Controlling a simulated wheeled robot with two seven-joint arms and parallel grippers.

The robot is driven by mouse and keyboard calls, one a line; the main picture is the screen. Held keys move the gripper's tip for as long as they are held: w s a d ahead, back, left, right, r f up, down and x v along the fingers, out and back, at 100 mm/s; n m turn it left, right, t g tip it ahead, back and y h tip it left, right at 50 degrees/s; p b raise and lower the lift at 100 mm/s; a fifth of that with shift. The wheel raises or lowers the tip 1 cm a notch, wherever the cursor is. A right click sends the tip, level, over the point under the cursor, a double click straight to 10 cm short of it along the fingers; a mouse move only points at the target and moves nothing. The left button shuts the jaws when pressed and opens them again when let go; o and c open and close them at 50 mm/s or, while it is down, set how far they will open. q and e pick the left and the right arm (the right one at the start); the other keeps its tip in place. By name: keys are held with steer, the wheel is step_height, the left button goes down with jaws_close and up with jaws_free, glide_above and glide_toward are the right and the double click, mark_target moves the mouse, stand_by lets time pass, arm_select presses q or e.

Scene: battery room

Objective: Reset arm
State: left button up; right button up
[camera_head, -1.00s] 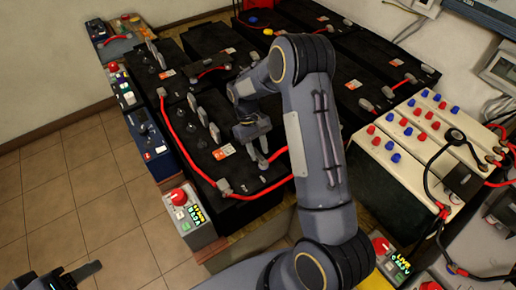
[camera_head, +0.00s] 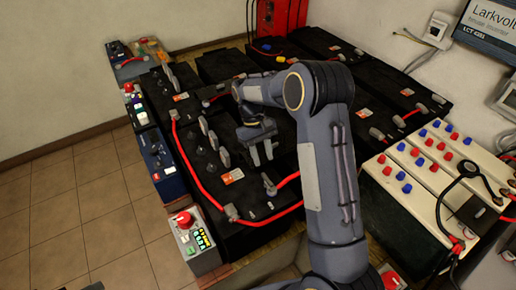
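My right arm reaches in from the bottom right, its elbow high in the middle of the camera_head view. My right gripper (camera_head: 262,155) points down over the black battery bank (camera_head: 215,150). Its two grey fingers stand a little apart with nothing between them. I cannot tell how high it is above the battery tops. Only a dark tip of my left gripper (camera_head: 95,287) shows at the bottom left edge. The rest of it is out of view.
A grey box with a red knob (camera_head: 195,240) stands at the bank's near left corner. White batteries with red and blue caps (camera_head: 432,165) stand at the right. A red unit (camera_head: 278,18) is at the back wall. Tiled floor (camera_head: 85,215) at the left is clear.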

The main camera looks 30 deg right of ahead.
steer(key=s+a+r+m+t+y, duration=0.25)
steer(key=s+r+t, duration=0.25)
steer(key=s+r, duration=0.85)
steer(key=s+a+t+y, duration=0.1)
steer(key=s+a+t, duration=0.3)
steer(key=s, duration=0.8)
steer(key=shift+a+r+t+y, duration=0.15)
steer(key=shift+a+t+y, duration=0.2)
steer(key=shift+t, duration=0.15)
